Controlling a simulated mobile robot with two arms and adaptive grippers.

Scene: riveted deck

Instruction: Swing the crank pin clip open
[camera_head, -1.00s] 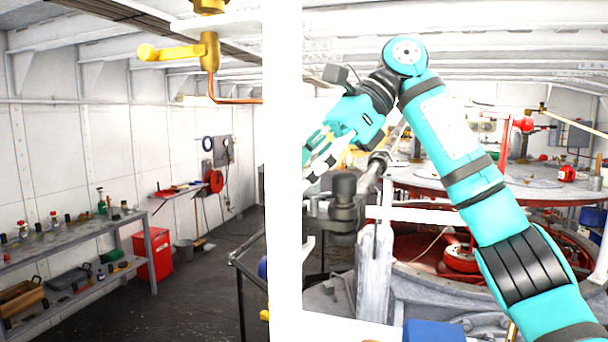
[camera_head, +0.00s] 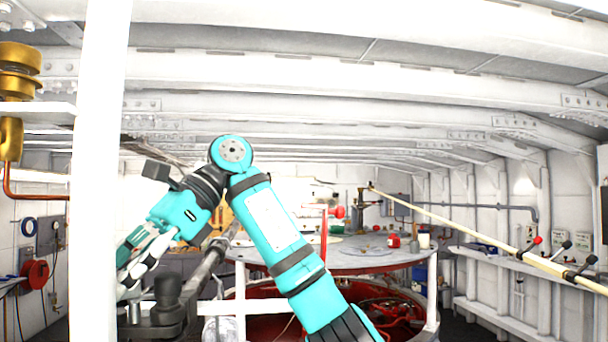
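My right gripper (camera_head: 130,265) is at the lower left, at the end of my bent teal arm. Its fingers point down and left beside the white post, and the gap between them is not clear. A grey machine shaft (camera_head: 205,268) with a dark cylindrical end (camera_head: 168,292) lies just below and to the right of the fingers. I see no contact between them. I cannot make out the crank pin clip; it is too small or hidden. My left gripper is not in view.
A white upright post (camera_head: 100,160) stands close at the left. A round grey table-like top (camera_head: 335,255) over red machinery (camera_head: 390,320) is behind my arm. A long pale pole (camera_head: 480,232) slants across the right. Brass fittings (camera_head: 18,70) hang at the far left.

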